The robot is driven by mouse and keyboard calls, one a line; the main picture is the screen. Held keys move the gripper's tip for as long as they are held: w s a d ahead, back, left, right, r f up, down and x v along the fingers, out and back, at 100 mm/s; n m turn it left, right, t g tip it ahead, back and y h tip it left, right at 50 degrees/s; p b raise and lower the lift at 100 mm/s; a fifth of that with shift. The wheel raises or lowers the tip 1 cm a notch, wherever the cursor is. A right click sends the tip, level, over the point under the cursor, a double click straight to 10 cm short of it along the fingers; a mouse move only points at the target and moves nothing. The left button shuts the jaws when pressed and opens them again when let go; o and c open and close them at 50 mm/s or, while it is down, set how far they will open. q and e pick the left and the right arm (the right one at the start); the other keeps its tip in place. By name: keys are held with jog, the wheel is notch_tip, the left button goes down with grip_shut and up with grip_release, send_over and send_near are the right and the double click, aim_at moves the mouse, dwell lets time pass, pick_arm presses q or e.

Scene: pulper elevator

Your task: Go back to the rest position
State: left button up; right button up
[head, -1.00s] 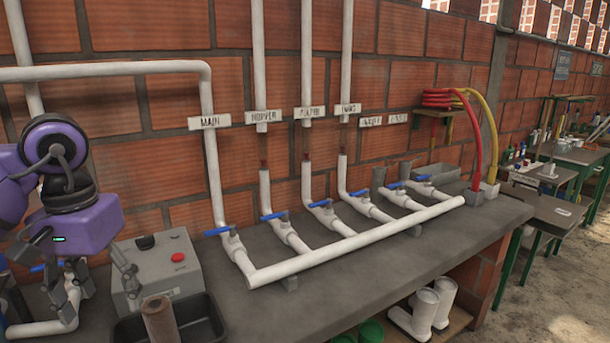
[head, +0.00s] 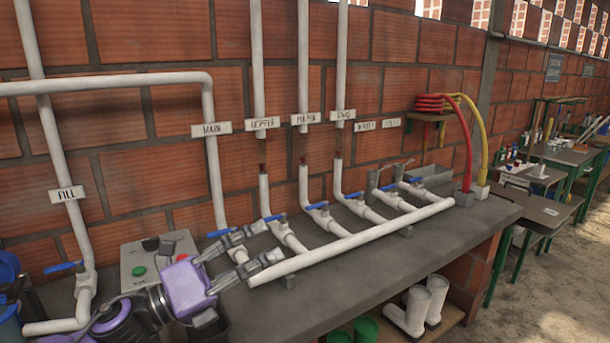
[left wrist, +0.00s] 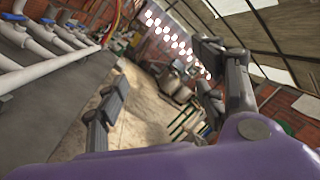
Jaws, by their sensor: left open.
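My left gripper (head: 274,243) is open and empty, with its purple body low at the left and its two grey fingers pointing right. The fingers show over the left end of the white pipe manifold (head: 350,238), by the blue MAIN valve handle (head: 224,233). I cannot tell whether they touch it. In the left wrist view the fingers (left wrist: 160,68) stand wide apart with nothing between them, and the manifold is at the upper left. My right gripper is in neither view.
A grey control box (head: 150,258) with a green button stands behind my left arm. The FILL pipe (head: 70,225) rises at the left. The bench top (head: 400,262) is bare in front of the manifold.

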pick_arm(q)
jog(key=s+a+f+n+t+y+p, duration=0.1)
jog(key=s+a+f+n+y, duration=0.3)
jog(key=f+n, duration=0.5)
jog(key=s+a+f+n+t+y+p, duration=0.15)
jog(key=a+f+n+y, duration=0.3)
jog(key=f+n, duration=0.5)
jog(key=s+a+f+n+t+y+p, duration=0.1)
jog(key=s+a+f+n+t+y, duration=0.15)
jog(key=f+n+y, duration=0.5)
jog(key=s+f+n+g+p, duration=0.1)
jog(key=s+f+n+g, duration=0.2)
jog(key=s, duration=1.2)
jog(key=s+f+n+g+y+p, duration=0.1)
jog(key=s+f+n+g+p, duration=0.1)
jog(key=s+f+n+g, duration=0.2)
jog(key=s+f+n, duration=0.3)
jog(key=s+f, duration=0.5)
jog(key=s, duration=0.3)
jog(key=shift+a+f+n, duration=0.2)
jog(key=shift+a+n, duration=0.1)
jog(key=shift+n, duration=0.1)
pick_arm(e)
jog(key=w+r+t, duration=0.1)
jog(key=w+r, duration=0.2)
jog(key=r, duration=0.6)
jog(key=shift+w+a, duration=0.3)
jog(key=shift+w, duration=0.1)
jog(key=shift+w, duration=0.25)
